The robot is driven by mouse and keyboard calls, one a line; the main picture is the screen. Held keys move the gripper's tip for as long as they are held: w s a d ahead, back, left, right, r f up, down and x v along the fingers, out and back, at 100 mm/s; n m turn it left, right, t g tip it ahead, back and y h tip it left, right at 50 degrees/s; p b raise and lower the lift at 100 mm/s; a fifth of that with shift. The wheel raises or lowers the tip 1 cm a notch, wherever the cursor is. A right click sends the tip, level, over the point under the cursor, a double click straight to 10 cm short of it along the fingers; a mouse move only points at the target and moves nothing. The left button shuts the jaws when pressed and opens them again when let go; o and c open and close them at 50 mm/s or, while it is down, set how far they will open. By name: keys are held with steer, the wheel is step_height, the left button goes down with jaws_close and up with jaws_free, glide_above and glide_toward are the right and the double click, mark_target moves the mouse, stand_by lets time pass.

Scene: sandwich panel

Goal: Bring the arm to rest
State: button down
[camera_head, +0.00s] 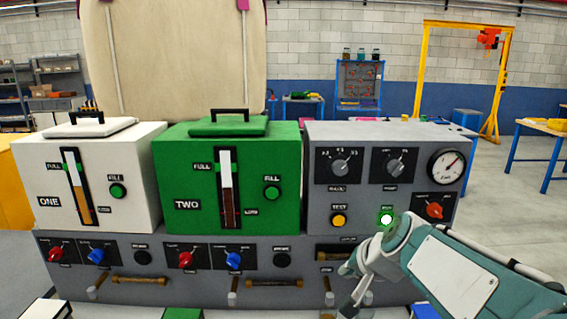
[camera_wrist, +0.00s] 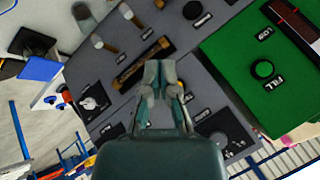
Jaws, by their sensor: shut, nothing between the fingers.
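My arm (camera_head: 450,272) reaches in from the lower right of the head view, in front of the grey control box (camera_head: 320,205). My gripper (camera_head: 350,272) hangs at its end, pointing down and left, in front of the lower panel (camera_head: 205,290). In the wrist view my gripper (camera_wrist: 162,70) is shut and empty, its fingertips close together over the grey panel near a brown handle bar (camera_wrist: 140,65). I cannot tell the exact gap to the panel. My wrist partly hides the panel's right end.
A white box (camera_head: 105,205) and a green box (camera_head: 265,145) stand left of the grey box. A lit green button (camera_head: 386,219) is just above my wrist. Red and blue knobs line the lower panel. A yellow frame (camera_head: 427,70) and blue table (camera_head: 540,142) stand behind, with open floor between.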

steer(key=s+d+f+n+h, duration=0.1)
steer(key=s+n, duration=0.2)
steer(key=s, duration=0.7)
steer(key=s+d+f+n+g+h, duration=0.1)
steer(key=s+f+n+h, duration=0.1)
steer(key=s, duration=0.8)
steer(key=shift+d+f+n+g, duration=0.3)
steer(key=shift+d+n, duration=0.05)
steer(key=shift+n, duration=0.05)
stand_by(1.8)
